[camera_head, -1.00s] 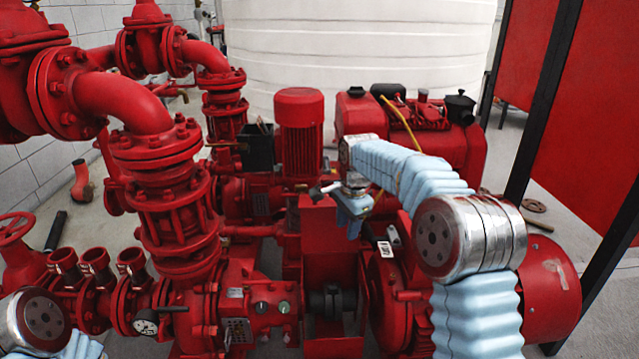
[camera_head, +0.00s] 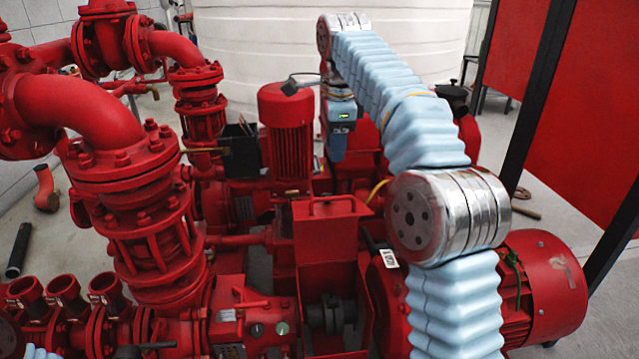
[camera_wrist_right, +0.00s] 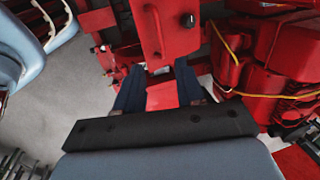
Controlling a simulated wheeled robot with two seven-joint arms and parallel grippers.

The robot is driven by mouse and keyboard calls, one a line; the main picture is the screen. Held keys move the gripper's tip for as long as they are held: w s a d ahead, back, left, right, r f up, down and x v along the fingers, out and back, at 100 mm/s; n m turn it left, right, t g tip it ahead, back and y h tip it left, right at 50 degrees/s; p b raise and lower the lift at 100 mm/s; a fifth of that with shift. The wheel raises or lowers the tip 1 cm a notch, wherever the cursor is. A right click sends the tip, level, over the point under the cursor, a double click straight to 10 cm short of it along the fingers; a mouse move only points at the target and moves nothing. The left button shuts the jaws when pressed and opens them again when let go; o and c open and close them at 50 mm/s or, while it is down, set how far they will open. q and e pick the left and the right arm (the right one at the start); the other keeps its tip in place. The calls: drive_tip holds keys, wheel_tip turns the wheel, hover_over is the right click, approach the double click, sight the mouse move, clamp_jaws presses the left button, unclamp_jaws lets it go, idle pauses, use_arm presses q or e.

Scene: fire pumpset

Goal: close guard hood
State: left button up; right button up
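The guard hood (camera_head: 325,232) is a red metal box with a bar handle on top, mid-picture in the head view. It stands raised behind the dark coupling (camera_head: 330,312), which is uncovered. My right arm reaches over from the right, and its wrist hangs down beyond the hood, right of the upright red motor. The fingertips are not clear in the head view. In the right wrist view my right gripper (camera_wrist_right: 158,74) has two dark blue fingers spread apart, with red metal beyond and between them. I cannot tell whether they touch it. My left gripper is out of view.
Red pipes and valves (camera_head: 135,190) fill the left. The upright red motor (camera_head: 287,130) stands close beside my right wrist. A red horizontal motor (camera_head: 545,285) is at the right, and a white tank (camera_head: 240,45) stands behind. A yellow hose (camera_wrist_right: 225,60) runs over red machinery.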

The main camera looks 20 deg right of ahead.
sight(332, 198)
drive_tip(key=b+x, duration=0.2)
drive_tip(key=x, duration=1.1)
drive_tip(key=shift+f+b, duration=0.25)
drive_tip(key=shift+b, duration=0.05)
clamp_jaws()
